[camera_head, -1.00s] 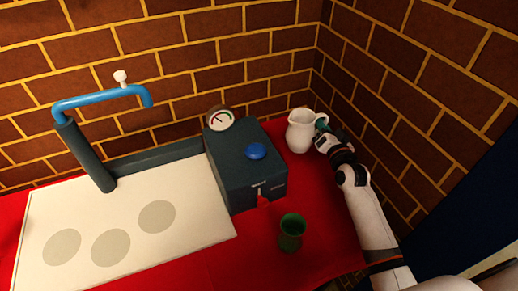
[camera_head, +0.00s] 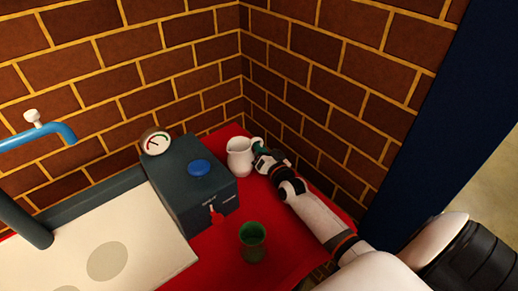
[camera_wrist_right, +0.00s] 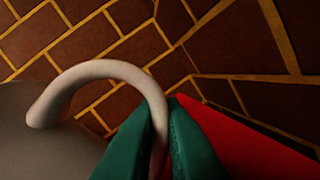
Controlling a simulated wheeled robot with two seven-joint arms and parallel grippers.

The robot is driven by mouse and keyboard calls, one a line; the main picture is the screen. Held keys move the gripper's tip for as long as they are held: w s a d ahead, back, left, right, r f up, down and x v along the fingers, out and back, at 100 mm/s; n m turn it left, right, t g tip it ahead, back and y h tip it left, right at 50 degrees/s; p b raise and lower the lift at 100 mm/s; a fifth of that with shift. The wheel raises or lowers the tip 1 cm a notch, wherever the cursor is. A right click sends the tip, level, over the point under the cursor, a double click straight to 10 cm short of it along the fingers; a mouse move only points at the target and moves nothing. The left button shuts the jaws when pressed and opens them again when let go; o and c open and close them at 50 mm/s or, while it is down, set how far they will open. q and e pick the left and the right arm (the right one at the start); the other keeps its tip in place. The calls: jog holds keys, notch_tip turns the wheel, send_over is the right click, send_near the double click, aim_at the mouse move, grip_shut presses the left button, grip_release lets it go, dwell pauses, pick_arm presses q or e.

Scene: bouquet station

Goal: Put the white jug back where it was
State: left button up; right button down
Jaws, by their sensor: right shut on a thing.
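The white jug (camera_head: 239,158) stands upright at the back right of the red table, near the corner of the brick walls. Its handle points right, toward my right gripper (camera_head: 262,152). In the right wrist view the green fingers of my right gripper (camera_wrist_right: 165,140) are shut on the jug's handle (camera_wrist_right: 105,70), and part of its grey-white body (camera_wrist_right: 45,135) shows at the left. I cannot tell whether the jug's base touches the table. My left gripper is not in view.
A dark box (camera_head: 190,185) with a blue button (camera_head: 199,167), a gauge (camera_head: 157,143) and a red tap stands left of the jug. A green cup (camera_head: 252,240) stands in front. A white board (camera_head: 125,245) and blue pipe (camera_head: 45,137) are at left. Brick walls close off the back and right.

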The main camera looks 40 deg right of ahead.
jog(key=shift+r, duration=0.15)
jog(key=c, duration=1.5)
grip_release()
jog(key=shift+f, duration=0.2)
jog(key=shift+r, duration=0.15)
jog(key=s, duration=0.8)
jog(key=s+a, duration=0.1)
jog(key=s, duration=0.3)
jog(key=shift+a, duration=0.1)
